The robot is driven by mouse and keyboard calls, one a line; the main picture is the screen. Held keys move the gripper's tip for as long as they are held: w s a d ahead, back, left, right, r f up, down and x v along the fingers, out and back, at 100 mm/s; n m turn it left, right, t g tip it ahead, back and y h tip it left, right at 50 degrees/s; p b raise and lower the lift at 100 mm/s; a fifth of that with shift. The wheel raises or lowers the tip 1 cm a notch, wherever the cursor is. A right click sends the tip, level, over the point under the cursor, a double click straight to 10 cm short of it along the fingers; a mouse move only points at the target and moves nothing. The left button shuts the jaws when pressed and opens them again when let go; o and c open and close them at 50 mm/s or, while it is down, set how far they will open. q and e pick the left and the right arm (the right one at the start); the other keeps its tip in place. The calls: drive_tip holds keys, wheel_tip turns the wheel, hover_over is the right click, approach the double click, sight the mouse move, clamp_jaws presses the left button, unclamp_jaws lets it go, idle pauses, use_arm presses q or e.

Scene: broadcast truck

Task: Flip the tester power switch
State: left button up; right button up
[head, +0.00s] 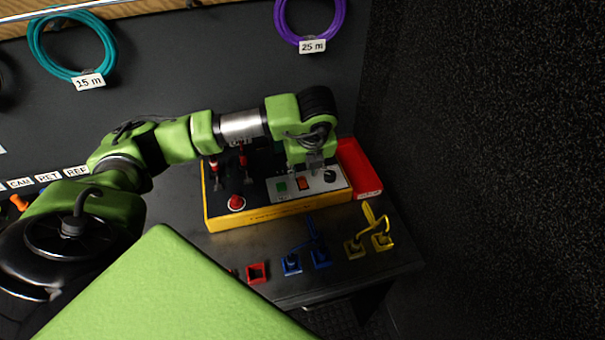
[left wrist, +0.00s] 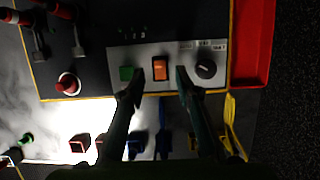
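The tester (head: 265,213) is a yellow-edged box with a black top and a grey control panel, on the dark bench. Its orange rocker switch (head: 303,184) sits on the panel between a green square (head: 281,187) and a black knob (head: 329,176). The rocker also shows in the left wrist view (left wrist: 158,67). My left gripper (head: 313,166) is over the panel, with nothing between its fingers. In the left wrist view its open fingers (left wrist: 157,88) point at the panel, with the rocker between their lines. Whether they touch the panel is unclear. My right gripper is not in view.
A red emergency-style button (head: 236,203) and metal levers are on the tester's left part. A red tray (head: 360,170) adjoins its right side. Blue connectors (head: 292,264), yellow connectors (head: 356,248) and a red one (head: 256,273) lie along the bench front. A dark wall stands right.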

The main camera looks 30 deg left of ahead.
use_arm(q)
drive_tip(key=v, duration=0.8)
drive_tip(key=shift+r, duration=0.15)
drive_tip(key=shift+s, duration=0.2)
